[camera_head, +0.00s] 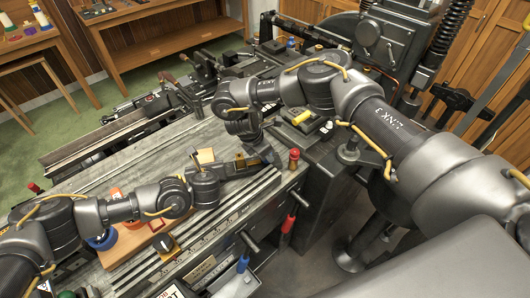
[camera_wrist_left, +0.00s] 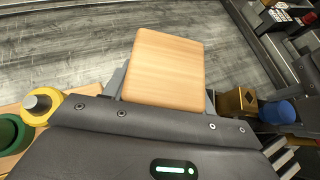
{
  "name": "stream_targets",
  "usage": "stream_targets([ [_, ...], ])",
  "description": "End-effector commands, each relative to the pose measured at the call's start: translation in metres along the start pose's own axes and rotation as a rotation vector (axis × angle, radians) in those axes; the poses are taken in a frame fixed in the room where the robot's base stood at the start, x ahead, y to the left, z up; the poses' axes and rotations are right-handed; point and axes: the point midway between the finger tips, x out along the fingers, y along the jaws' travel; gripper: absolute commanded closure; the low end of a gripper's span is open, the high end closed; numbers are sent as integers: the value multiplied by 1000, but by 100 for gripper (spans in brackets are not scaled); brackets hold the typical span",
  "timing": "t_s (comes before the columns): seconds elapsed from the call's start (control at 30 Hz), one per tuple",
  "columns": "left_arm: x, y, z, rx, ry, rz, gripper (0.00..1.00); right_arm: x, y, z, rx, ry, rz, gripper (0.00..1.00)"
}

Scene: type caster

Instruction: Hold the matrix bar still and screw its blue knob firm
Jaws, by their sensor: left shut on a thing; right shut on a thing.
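My left gripper (camera_head: 210,165) is shut on a pale wooden block with rounded corners (camera_head: 206,156). In the left wrist view the block (camera_wrist_left: 167,70) stands up between its fingers. I take this block as part of the matrix bar, but most of the bar is hidden. To its right is a small brass block (camera_wrist_left: 237,103), with the blue knob (camera_wrist_left: 278,112) beside it. My right gripper (camera_head: 262,152) is shut over the knob's place, close to the brass piece (camera_head: 240,161). The knob is hidden by it in the head view.
A wooden tray (camera_head: 135,243) with coloured round parts lies left of my left gripper. A red-topped post (camera_head: 293,158) stands close right of my right gripper. Grey rails (camera_head: 225,215) run along the front. The grey bed (camera_head: 130,165) behind has clear room.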

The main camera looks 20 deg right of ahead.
Motion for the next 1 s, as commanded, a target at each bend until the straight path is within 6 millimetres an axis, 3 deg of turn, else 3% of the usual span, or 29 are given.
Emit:
stream_targets([
  [0.27, 0, 0, -1, 1, 1, 1, 67, -1, 0, 0, -1, 1, 1, 90],
  [0.3, 0, 0, -1, 1, 1, 1, 67, -1, 0, 0, -1, 1, 1, 62],
  [0.43, 0, 0, -1, 1, 1, 1, 67, -1, 0, 0, -1, 1, 1, 45],
  [0.77, 0, 0, -1, 1, 1, 0, 67, -4, 1, 0, -2, 0, 2, 45],
  [1.0, 0, 0, -1, 1, 1, 0, 67, -42, 2, 0, -5, -1, 7, 45],
])
